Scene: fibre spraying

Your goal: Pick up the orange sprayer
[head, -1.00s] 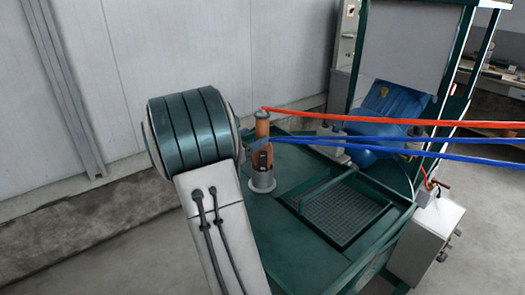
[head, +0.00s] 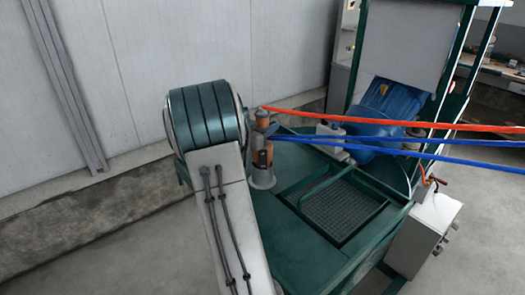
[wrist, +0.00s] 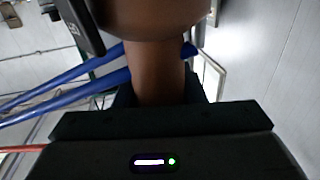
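The orange sprayer (head: 262,154) stands upright in a grey round holder (head: 263,180) on the green machine table, just right of my arm's large green-banded joint. In the wrist view the sprayer (wrist: 155,75) fills the middle as a dark orange-brown column, very close and reaching down to my gripper (wrist: 158,100). Its wider part is at the top of that view. Dark gripper parts show close on both sides of the column, but I cannot tell whether they touch it. My arm hides much of the gripper in the head view.
A red hose (head: 390,118) and blue hoses (head: 400,147) run from the sprayer to the right. A sunken grate (head: 345,210) lies in the green table (head: 290,245). A blue tank (head: 375,140) is behind, and a grey control box (head: 423,235) is at the right.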

